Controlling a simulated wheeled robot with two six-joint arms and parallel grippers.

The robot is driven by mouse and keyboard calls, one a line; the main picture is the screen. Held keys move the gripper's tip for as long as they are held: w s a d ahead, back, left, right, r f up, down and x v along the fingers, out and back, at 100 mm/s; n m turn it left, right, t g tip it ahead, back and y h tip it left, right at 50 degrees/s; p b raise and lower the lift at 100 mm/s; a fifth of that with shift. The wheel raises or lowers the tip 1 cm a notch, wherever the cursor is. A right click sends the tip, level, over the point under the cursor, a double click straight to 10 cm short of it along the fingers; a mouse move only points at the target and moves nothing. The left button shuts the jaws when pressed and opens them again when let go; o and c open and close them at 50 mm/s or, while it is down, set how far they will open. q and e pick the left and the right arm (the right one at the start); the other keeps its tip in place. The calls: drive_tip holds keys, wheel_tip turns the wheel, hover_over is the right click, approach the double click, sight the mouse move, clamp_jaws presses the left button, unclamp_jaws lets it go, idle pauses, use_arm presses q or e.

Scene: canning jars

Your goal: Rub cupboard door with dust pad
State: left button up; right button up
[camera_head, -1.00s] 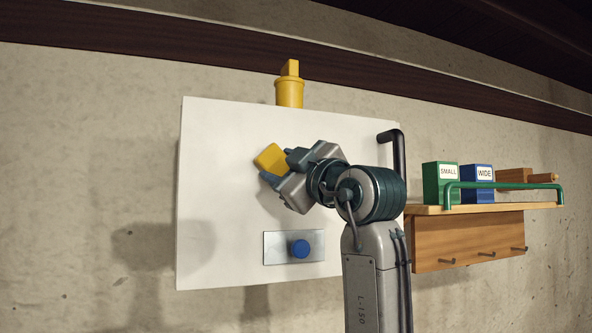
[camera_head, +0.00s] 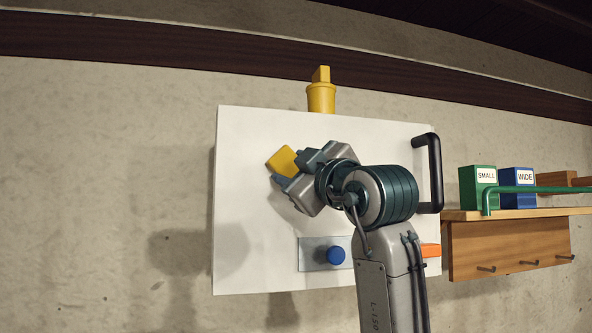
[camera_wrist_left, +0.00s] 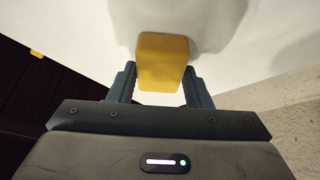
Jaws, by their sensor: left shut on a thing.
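The cupboard door (camera_head: 250,215) is a white upright panel on the wall, with a black bar handle (camera_head: 434,172) at its right edge. My left gripper (camera_head: 291,168) is in front of the door's upper left part, shut on the yellow dust pad (camera_head: 281,160). In the left wrist view the dust pad (camera_wrist_left: 162,62) sits between both fingers (camera_wrist_left: 160,84), its far end facing the white door (camera_wrist_left: 85,30). The pad is at or very close to the door face; I cannot tell if it touches. My left arm hides part of the door's right side. My right gripper is not in view.
A grey plate with a blue knob (camera_head: 336,255) is low on the door. A yellow capped object (camera_head: 321,97) stands above its top edge. An orange piece (camera_head: 431,250) shows beside my arm. At right, a wooden shelf (camera_head: 508,213) holds green (camera_head: 478,190) and blue (camera_head: 517,192) boxes behind a green rail.

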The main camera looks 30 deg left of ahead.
use_arm(q)
drive_tip(key=w+d+p, duration=0.1)
drive_tip(key=w+d, duration=0.6)
drive_tip(key=w, duration=0.1)
idle(0.9)
drive_tip(key=shift+a+f, duration=0.1)
drive_tip(key=shift+a, duration=0.05)
drive_tip(key=shift+s+a+b, duration=0.35)
drive_tip(key=shift+s+a, duration=0.8)
drive_tip(key=shift+s, duration=0.25)
drive_tip(key=shift+s+a+b, duration=0.3)
drive_tip(key=shift+s+a, duration=0.9)
drive_tip(key=shift+s, duration=0.15)
drive_tip(key=shift+s+a+b, duration=0.35)
drive_tip(key=shift+s+a, duration=0.8)
drive_tip(key=shift+s, duration=0.25)
drive_tip(key=shift+d, duration=0.1)
